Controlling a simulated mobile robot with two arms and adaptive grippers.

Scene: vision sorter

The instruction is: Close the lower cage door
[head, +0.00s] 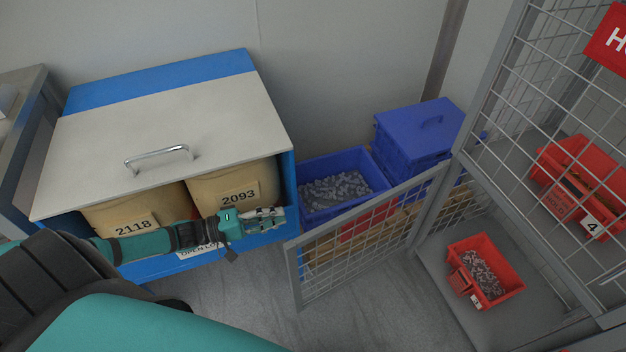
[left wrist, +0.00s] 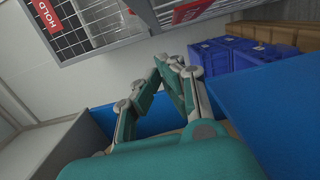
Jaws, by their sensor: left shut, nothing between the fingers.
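The lower cage door (head: 293,275) is a grey-framed wire mesh panel. In the head view it stands open, swung out to the left from the cage post (head: 430,205). The lower cage compartment (head: 440,270) is open to the front. My left gripper (head: 280,218) is shut and empty, left of the door's free edge and above it in the picture, in front of the blue cabinet. In the left wrist view its fingertips (left wrist: 170,60) come together, with nothing between them. My right gripper is not in view.
A red bin (head: 485,270) of small parts sits inside the lower compartment. Another red bin (head: 580,180) is on the shelf above. Blue crates (head: 345,185) stand behind the door. The blue cabinet (head: 285,185) with brown containers is close to my left arm. Floor before the door is clear.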

